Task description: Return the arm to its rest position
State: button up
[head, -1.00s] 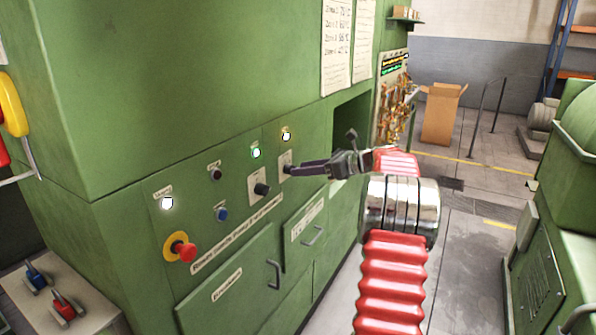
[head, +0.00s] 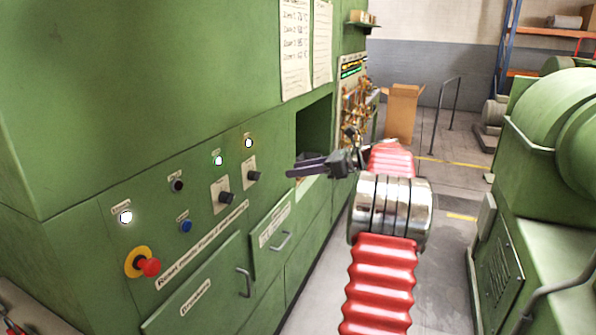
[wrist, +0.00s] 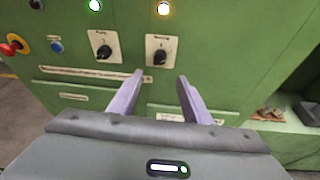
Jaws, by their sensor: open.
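My gripper (head: 296,168) is at the end of my red and chrome arm, in front of the green extruder cabinet (head: 110,110). In the wrist view, the two fingers of my gripper (wrist: 158,90) stand apart with nothing between them. The control panel is beyond them, with two black rotary switches, the left one (wrist: 103,52) and the right one (wrist: 160,57). In the head view, these switches show left of my gripper, at the left (head: 226,198) and right (head: 253,176). My fingers appear apart from the panel.
A red emergency stop (head: 149,267) sits low on the panel. An open recess (head: 314,125) lies behind my gripper. Another green machine (head: 545,190) stands on the right, with clear floor (head: 440,260) between. A cardboard box (head: 402,112) stands at the back.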

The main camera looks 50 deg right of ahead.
dwell(0.4)
notch_tip(320, 180, down, 9)
jog(key=s+n+g+h, duration=0.1)
jog(key=s+n+g, duration=0.1)
jog(key=s+n, duration=0.15)
jog(key=s+a+f+n+g+h, duration=0.1)
jog(key=s+a+f+n+g, duration=0.1)
jog(key=a+f+n+g, duration=0.35)
jog(key=s+a+r+n+h, duration=0.1)
jog(key=s+a+n, duration=0.5)
jog(key=a, duration=0.8)
jog(key=s+a+r+n+h, duration=0.1)
jog(key=s+a+r+n, duration=0.1)
jog(key=s+a+n, duration=0.3)
jog(key=s+a+r+n+h, duration=0.1)
jog(key=s+a+n, duration=0.5)
jog(key=a, duration=1.9)
jog(key=r+n, duration=0.1)
jog(key=n, duration=0.5)
jog(key=shift+s+a+r+h, duration=0.25)
jog(key=shift+s+r+h, duration=0.05)
jog(key=shift+r+h, duration=0.1)
